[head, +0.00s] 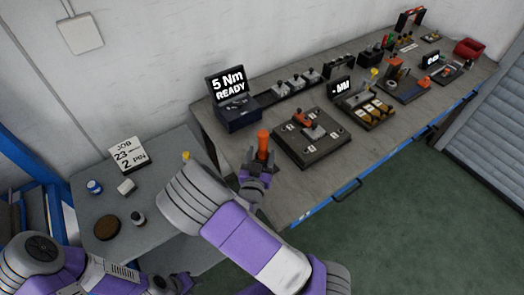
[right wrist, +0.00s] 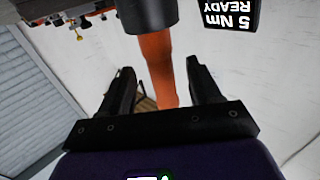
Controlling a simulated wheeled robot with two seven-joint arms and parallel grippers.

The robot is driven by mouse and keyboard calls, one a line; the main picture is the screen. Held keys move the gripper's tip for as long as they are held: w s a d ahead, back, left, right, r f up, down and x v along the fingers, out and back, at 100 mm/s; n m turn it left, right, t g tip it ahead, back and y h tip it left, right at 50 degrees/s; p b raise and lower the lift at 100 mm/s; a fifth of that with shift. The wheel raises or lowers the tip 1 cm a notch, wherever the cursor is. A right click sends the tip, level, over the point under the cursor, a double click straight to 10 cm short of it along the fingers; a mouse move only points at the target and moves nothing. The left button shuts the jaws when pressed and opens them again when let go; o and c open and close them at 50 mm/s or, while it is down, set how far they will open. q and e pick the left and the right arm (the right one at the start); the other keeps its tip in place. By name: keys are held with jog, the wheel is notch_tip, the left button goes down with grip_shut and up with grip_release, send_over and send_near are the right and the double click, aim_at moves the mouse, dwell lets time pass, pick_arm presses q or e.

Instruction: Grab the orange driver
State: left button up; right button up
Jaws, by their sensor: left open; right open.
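The orange driver (head: 263,142) stands upright near the left end of the bench, its orange handle on top. Its lower part is hidden by my right gripper (head: 260,165) in the head view. In the right wrist view the orange handle (right wrist: 158,68) lies between the two black fingers of that gripper (right wrist: 160,85), with a dark body (right wrist: 147,14) beyond it. The fingers are apart, with a gap on each side of the handle. My left gripper (head: 178,283) is low at the bottom of the head view, away from the driver, open and partly cut off.
A "5 Nm READY" display (head: 227,83) stands behind the driver. A dark fixture plate (head: 312,150) is just right of it. Several more fixtures and a red bin (head: 469,48) continue rightward. A side table (head: 160,215) holds a job card (head: 129,152) and small items.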

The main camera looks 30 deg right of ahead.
jog(key=x, duration=0.5)
jog(key=shift+w+d+f, duration=0.1)
jog(key=shift+w+d, duration=0.05)
jog(key=shift+w, duration=0.05)
jog(key=shift+c, duration=0.4)
grip_shut()
